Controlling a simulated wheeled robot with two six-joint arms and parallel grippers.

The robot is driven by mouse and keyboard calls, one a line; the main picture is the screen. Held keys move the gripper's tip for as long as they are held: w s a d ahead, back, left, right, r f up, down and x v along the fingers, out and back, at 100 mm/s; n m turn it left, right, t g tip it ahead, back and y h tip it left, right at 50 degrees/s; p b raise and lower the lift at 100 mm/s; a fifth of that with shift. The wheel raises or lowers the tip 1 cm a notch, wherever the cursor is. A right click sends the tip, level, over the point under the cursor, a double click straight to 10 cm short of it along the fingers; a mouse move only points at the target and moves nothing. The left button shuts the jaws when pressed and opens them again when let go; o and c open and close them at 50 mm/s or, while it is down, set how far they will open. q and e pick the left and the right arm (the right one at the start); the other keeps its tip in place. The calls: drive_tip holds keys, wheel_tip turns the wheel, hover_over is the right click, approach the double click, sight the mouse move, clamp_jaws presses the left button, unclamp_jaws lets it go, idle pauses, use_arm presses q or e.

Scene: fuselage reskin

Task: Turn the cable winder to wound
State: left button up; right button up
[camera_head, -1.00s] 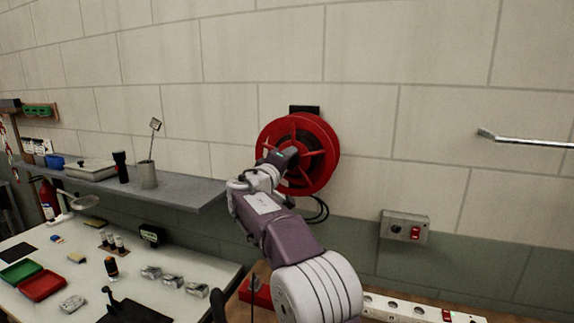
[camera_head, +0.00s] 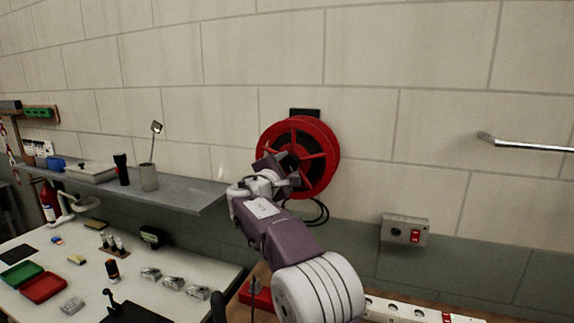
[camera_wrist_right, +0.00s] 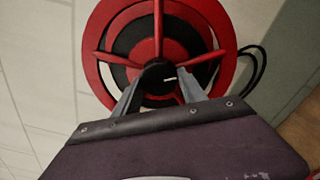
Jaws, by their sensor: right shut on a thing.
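The cable winder (camera_head: 312,156) is a red spoked reel with a dark core on the wall, right of the middle in the head view. In the right wrist view the winder (camera_wrist_right: 206,22) fills the top, with a round black hub knob (camera_wrist_right: 158,78) bearing a short white mark. The right gripper (camera_wrist_right: 157,86) has one finger on each side of this knob and is shut on it. The fingers hide part of the lower reel. My left gripper is not in view.
A black cable (camera_head: 320,211) hangs in loops below the reel. A grey box with a red switch (camera_head: 404,229) is on the wall to the right. A grey shelf (camera_head: 195,193) with a tall cup (camera_head: 149,177) is at left, above a white workbench (camera_head: 205,255).

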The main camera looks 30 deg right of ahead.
drive_tip(key=n+p, duration=0.1)
drive_tip(key=n, duration=0.3)
drive_tip(key=shift+n, duration=0.4)
drive_tip(key=n+p, duration=0.2)
drive_tip(key=n, duration=0.1)
drive_tip(key=shift+s+d+f+n, duration=0.1)
drive_tip(key=shift+n, duration=0.2)
drive_tip(key=n+p, duration=0.2)
drive_tip(key=n, duration=0.2)
drive_tip(key=shift+n, duration=0.3)
drive_tip(key=n+p, duration=0.3)
drive_tip(key=shift+s+d+n, duration=0.1)
drive_tip(key=shift+n, duration=0.2)
drive_tip(key=n+p, duration=0.5)
drive_tip(key=n, duration=0.1)
drive_tip(key=shift+s+d, duration=0.1)
drive_tip(key=n+p, duration=0.4)
drive_tip(key=shift+r+n, duration=0.2)
drive_tip(key=shift+n, duration=0.1)
drive_tip(key=shift+f+n+p, duration=0.1)
drive_tip(key=shift+n+p, duration=1.3)
drive_tip(key=shift+n, duration=0.1)
drive_tip(key=shift+s, duration=0.1)
